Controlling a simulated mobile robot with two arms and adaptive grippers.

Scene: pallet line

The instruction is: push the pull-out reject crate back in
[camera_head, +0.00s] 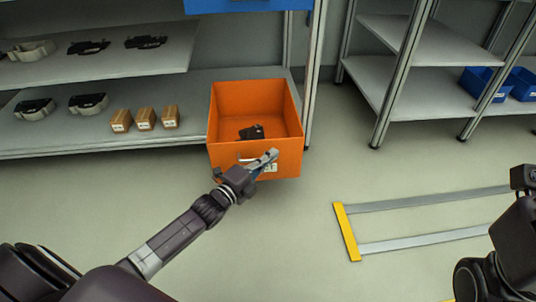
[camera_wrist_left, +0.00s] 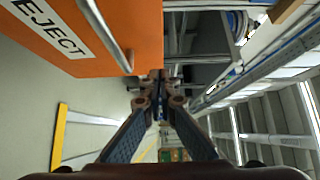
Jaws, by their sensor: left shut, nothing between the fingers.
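The orange reject crate (camera_head: 228,165) juts out from the lower shelf, with its open top showing and a small dark part (camera_head: 251,132) inside. Its front has a handle and a white label; in the left wrist view the front (camera_wrist_left: 140,30) shows the letters "EJECT" and a metal handle (camera_wrist_left: 108,35). My left gripper (camera_head: 271,155) is shut and empty, with its fingertips in front of the crate's front face and partly over the label. In the left wrist view the fingertips (camera_wrist_left: 153,82) are close to the crate's edge; I cannot tell if they touch.
Several small cardboard boxes (camera_head: 145,119) and dark parts sit on the shelves left of the crate. A shelf post (camera_head: 315,75) stands at its right. A yellow-ended floor frame (camera_head: 347,232) lies to the right. Blue bins (camera_head: 480,88) stand on the right rack. The floor between is clear.

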